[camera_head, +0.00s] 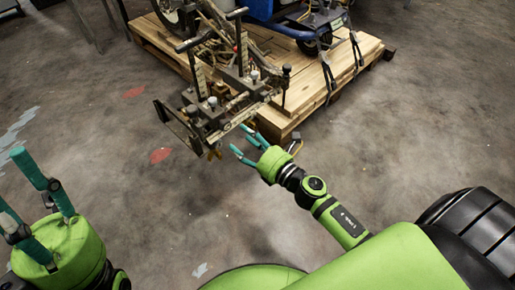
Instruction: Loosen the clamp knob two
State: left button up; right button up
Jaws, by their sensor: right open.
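The line striper (205,115), a dark metal frame with black upright handles, stands at the pallet's near left corner. It carries small silver knobs, one on the left (213,102) and one on the right (253,75). I cannot tell which is clamp knob two. My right gripper (241,139), green with teal fingers, is open and empty, just right of the gold knob and below the frame; contact is unclear. My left gripper (10,178) is open and empty at the far left, away from the striper.
Metal legs (85,22) stand at the upper left. The concrete floor (130,190) between my grippers is clear.

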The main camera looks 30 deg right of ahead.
jog(key=v, duration=0.5)
jog(key=shift+s, duration=0.1)
dwell(0.3)
